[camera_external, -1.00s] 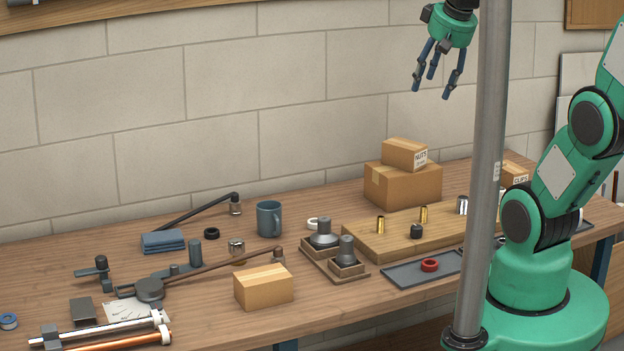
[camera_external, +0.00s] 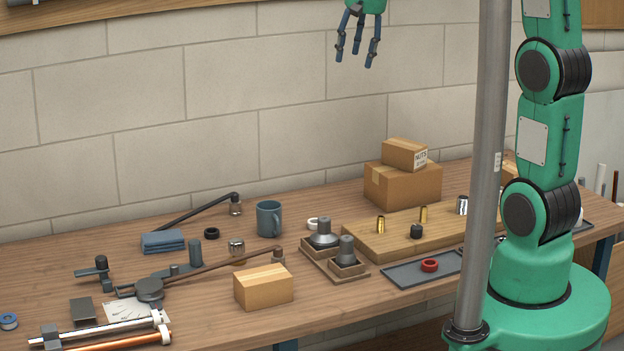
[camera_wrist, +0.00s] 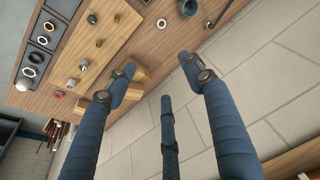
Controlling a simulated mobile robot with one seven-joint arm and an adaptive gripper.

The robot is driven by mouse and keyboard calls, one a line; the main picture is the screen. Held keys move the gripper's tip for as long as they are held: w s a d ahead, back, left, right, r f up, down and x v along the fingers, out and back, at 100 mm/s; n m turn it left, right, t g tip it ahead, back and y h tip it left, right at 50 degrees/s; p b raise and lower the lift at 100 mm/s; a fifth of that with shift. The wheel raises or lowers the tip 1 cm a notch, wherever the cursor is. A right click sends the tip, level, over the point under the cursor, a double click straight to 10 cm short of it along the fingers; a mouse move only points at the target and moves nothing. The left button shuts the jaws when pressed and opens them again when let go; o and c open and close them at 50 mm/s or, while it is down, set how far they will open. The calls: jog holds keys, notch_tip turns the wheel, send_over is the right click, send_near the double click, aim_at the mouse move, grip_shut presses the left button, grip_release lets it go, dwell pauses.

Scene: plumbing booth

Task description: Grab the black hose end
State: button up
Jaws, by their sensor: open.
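A black hose (camera_external: 197,212) lies along the back left of the bench, bent at its right end. A metal fitting (camera_external: 236,208) is at that end. My three-finger gripper (camera_external: 356,58) is high in front of the wall, up and to the right of the hose end, well apart from it. Its blue fingers are spread and empty, and they also show in the wrist view (camera_wrist: 160,80).
A blue mug (camera_external: 268,219) stands just right of the hose end, and a folded blue cloth (camera_external: 163,241) lies to the left. A brown hose (camera_external: 220,264) lies in front. Stacked boxes (camera_external: 402,186) stand farther right. A grey pole (camera_external: 484,170) rises before the bench.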

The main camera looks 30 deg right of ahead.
jog(key=w+a+f+g, duration=0.1)
jog(key=w+a+f, duration=0.2)
jog(key=w, duration=0.3)
jog(key=w+a+f, duration=0.2)
jog(key=w, duration=0.4)
jog(key=g+p, duration=0.2)
jog(key=p, duration=0.1)
send_over(235, 201)
jog(key=w, duration=0.1)
notch_tip(235, 201, down, 30)
jog(key=shift+m, duration=0.3)
jog(key=shift+f, duration=0.15)
jog(key=shift+f, duration=4.2)
jog(key=shift+f, duration=0.15)
jog(key=shift+w+d+f+b, duration=0.1)
jog(key=shift+f+b, duration=0.05)
jog(key=shift+f, duration=1.1)
jog(key=shift+d+f+b, duration=0.1)
jog(key=shift+f+b, duration=0.05)
jog(key=shift+f, duration=1.05)
